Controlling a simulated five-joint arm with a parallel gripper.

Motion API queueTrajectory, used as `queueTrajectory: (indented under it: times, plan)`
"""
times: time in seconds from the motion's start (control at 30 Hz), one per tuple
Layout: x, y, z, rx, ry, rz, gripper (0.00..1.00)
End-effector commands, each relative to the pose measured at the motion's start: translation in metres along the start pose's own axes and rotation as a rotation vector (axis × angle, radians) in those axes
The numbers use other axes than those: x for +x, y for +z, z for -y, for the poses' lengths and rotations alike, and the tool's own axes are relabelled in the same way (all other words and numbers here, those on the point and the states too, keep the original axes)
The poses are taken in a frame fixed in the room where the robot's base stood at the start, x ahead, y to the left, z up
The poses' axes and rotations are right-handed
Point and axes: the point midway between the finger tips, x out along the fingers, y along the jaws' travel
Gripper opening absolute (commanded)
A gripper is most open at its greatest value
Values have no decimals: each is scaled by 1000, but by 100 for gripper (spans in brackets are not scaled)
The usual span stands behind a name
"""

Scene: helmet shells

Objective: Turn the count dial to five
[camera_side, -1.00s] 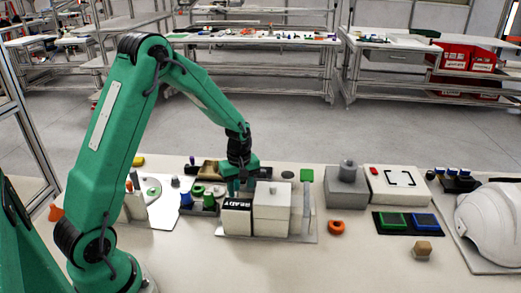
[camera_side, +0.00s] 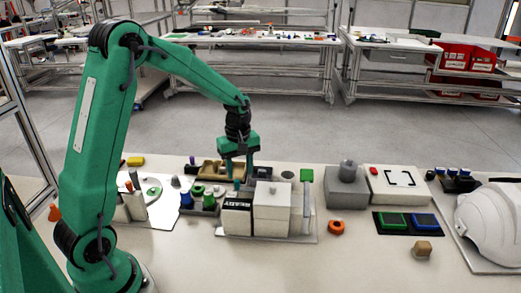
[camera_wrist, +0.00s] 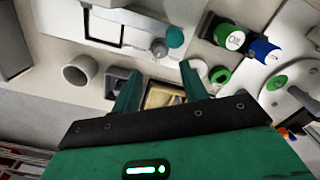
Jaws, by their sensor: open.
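My gripper (camera_side: 238,178) is open and empty, pointing down behind the white box marked READY (camera_side: 237,218). Its two green fingers are apart in the wrist view (camera_wrist: 160,72). A small teal round piece (camera_wrist: 175,37) and a grey round knob (camera_wrist: 160,47) lie beyond the fingertips in the wrist view, apart from them. A grey block with a round cylinder on top (camera_side: 348,172) stands to the right in the side view. I can read no numbers on any of these, so I cannot tell which is the count dial.
A white box with a grey top piece (camera_side: 272,212) stands beside the READY box. Green and blue cylinders (camera_side: 186,199) stand left of my gripper. An orange ring (camera_side: 336,227), green and blue pads (camera_side: 408,223) and a white helmet shell (camera_side: 490,225) lie right.

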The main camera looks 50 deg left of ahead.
Motion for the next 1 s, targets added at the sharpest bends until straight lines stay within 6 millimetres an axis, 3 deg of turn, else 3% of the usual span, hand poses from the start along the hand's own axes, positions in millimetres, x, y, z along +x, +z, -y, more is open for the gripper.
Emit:
queueTrajectory:
  times: [0.53, 1.0]
  plan:
    - [0, 0, 0, 77, -1, 0, 44]
    - [4, 0, 0, 655, -1, 1, 44]
